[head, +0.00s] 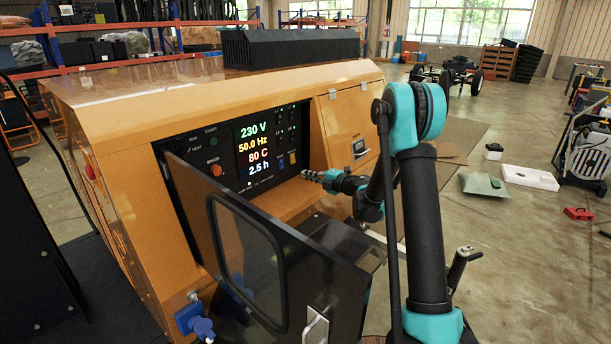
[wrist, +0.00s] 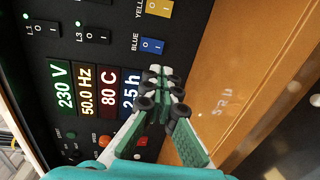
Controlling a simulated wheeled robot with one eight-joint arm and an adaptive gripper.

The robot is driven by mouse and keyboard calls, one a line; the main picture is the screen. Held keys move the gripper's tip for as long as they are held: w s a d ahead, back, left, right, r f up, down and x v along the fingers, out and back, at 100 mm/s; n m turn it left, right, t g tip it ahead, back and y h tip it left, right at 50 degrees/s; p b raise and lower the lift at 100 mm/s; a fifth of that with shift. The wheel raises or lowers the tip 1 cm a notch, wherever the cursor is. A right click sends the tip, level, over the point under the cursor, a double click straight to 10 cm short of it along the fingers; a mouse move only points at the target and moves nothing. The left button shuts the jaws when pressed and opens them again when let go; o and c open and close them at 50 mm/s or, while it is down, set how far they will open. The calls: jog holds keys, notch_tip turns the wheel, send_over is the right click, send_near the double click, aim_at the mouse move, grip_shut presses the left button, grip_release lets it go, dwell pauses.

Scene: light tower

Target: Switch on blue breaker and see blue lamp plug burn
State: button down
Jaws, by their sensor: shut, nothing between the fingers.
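The blue breaker (wrist: 152,45), a small blue switch marked O and I beside the word BLUE, sits on the black control panel (wrist: 60,45) in the wrist view. It is tiny in the head view (head: 282,162). Its switch position is too small to tell. My gripper (wrist: 163,86) is shut and empty, with its tips close to the breaker's side of the panel; whether they touch it cannot be told. In the head view my gripper (head: 308,175) is just right of the panel. A blue plug (head: 195,322) sits low on the orange cabinet's front; no glow shows on it.
A yellow breaker (wrist: 160,7) is beside the blue one. Lit readouts (head: 255,152) show 230 V, 50.0 Hz, 80 C and 2.5 h. The dark windowed door (head: 265,265) stands open in front of the panel's lower left. The orange cabinet (head: 345,110) continues right of the panel.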

aim_at(283, 168)
jog(key=x, duration=1.1)
jog(key=shift+w+a, duration=0.15)
